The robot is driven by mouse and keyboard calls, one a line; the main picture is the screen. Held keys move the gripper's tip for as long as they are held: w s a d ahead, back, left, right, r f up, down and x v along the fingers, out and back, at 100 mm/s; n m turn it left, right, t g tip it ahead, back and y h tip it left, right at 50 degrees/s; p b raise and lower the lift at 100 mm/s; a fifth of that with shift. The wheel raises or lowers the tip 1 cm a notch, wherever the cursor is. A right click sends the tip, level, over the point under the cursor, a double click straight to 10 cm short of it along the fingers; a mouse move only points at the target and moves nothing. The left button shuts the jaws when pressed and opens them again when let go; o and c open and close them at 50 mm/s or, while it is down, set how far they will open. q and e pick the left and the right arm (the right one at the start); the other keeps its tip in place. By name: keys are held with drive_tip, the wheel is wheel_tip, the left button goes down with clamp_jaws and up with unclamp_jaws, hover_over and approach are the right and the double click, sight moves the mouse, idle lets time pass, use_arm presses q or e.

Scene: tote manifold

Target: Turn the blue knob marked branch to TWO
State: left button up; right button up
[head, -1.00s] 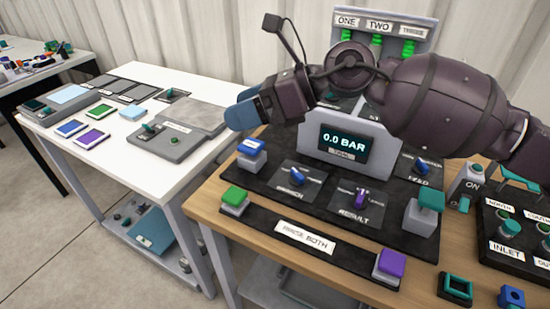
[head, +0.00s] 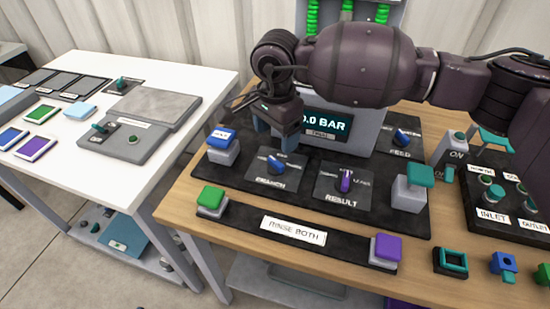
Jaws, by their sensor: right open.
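The blue branch knob (head: 277,165) sits on a dark square plate with a BRANCH label on the black panel (head: 228,185). Its pointer is tilted; the small position marks around it are too small to read. My right gripper (head: 276,146) points down, open, with its blue-grey fingers just behind and above the knob in the picture. I see no clear contact with the knob. My left gripper is not in view.
A purple RESULT knob (head: 346,180) is right of the branch knob, and a blue FEED knob (head: 402,137) is behind it. A blue-topped button (head: 222,140) and green button (head: 212,200) stand left. The pressure display (head: 325,124) is partly covered by my arm.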

sight(276, 162)
wheel_tip(276, 162, down, 8)
drive_tip(key=shift+f+b, duration=0.15)
drive_tip(key=shift+b, duration=0.4)
drive_tip(key=c, duration=0.9)
